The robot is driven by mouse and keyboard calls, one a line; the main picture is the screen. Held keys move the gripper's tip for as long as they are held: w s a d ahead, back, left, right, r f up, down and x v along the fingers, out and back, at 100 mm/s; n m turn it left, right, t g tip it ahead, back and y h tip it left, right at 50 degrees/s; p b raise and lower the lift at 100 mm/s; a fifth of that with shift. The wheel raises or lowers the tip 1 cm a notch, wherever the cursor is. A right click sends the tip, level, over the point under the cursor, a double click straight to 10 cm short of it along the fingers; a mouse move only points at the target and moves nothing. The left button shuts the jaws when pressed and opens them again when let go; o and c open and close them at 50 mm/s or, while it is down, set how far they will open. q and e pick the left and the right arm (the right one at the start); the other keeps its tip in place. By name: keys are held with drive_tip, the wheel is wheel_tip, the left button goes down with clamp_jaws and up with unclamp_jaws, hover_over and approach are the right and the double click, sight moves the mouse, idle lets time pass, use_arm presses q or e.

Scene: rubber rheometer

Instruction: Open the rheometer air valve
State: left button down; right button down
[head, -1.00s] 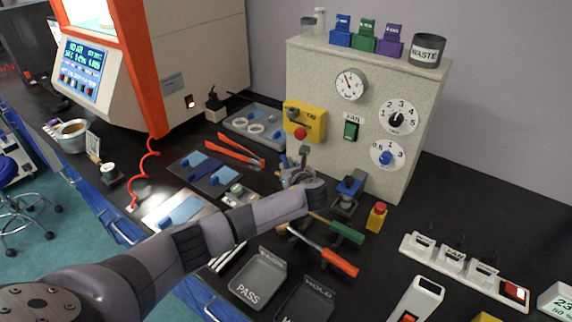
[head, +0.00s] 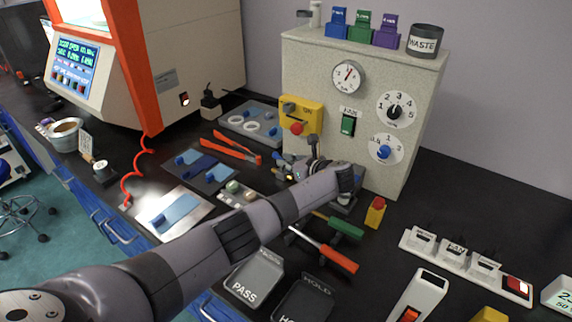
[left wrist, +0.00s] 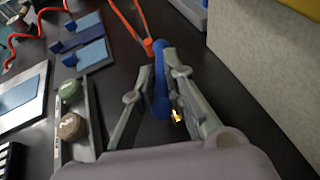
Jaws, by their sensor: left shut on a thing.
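My left gripper (head: 311,165) is at the foot of the grey speckled panel (head: 385,85), in front of its lower left part. In the left wrist view the two grey fingers (left wrist: 156,85) close from both sides on a blue lever handle (left wrist: 160,72), which I take to be the air valve's handle. A small brass-coloured part (left wrist: 178,117) shows beside it. In the head view my wrist hides most of the valve. The round gauge (head: 348,76) on the panel has its red needle pointing up and to the right. My right gripper is not in view.
A yellow box (head: 314,116) with a red knob is on the panel's left side. Orange tongs (head: 235,148), a small tray with round samples (head: 233,190) and red- and green-handled tools (head: 338,258) lie close by. A red-topped yellow block (head: 375,212) stands right of my wrist.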

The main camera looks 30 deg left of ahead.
use_arm(q)
drive_tip(key=shift+d+f+n+g, duration=0.1)
drive_tip(key=shift+n+g, duration=0.2)
drive_tip(key=shift+g, duration=0.1)
idle(0.7)
idle(0.3)
drive_tip(key=c, duration=1.7)
unclamp_jaws()
